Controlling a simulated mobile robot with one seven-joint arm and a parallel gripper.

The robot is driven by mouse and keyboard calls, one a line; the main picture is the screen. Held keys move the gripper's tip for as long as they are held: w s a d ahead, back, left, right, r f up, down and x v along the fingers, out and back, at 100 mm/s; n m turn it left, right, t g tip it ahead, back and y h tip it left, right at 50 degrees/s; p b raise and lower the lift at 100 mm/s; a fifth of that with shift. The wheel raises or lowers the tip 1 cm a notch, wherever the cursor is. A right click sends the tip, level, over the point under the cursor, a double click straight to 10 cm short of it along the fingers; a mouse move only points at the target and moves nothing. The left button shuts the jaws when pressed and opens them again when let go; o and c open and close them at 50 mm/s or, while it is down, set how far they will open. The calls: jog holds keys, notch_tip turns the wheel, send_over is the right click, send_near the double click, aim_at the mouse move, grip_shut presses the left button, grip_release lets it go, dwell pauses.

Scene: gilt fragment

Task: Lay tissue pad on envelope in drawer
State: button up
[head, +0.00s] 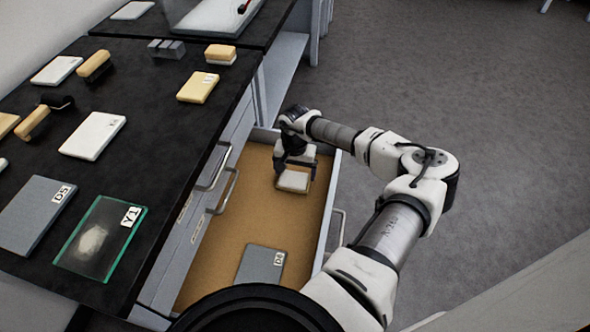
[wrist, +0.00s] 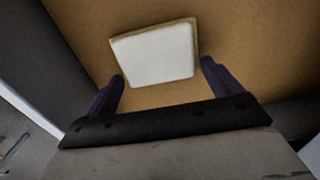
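The open drawer (head: 240,212) has a tan floor, and my gripper (head: 295,165) is down inside its far part. A white, roughly square pad (head: 293,181), which looks like the tissue pad, is at the fingers. In the wrist view the pad (wrist: 155,56) shows just ahead of and between the two fingertips of my gripper (wrist: 163,70). The fingers are spread, with a narrow gap at the pad's right side; contact at the left is unclear. A thin tan border shows along the pad's top and right edges. I cannot tell whether this is the envelope beneath it.
A grey plate labelled D6 (head: 261,265) lies in the drawer's near part. The black counter (head: 150,90) at left holds a glass plate labelled Y1 (head: 101,238), a grey plate labelled D5 (head: 36,214), white pads and brushes. The drawer's middle floor is clear.

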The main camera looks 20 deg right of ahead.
aim_at(295, 174)
jog(key=shift+o, duration=0.6)
jog(key=shift+r, duration=0.3)
notch_tip(295, 174, up, 12)
jog(key=b, duration=0.1)
jog(key=shift+f, duration=0.15)
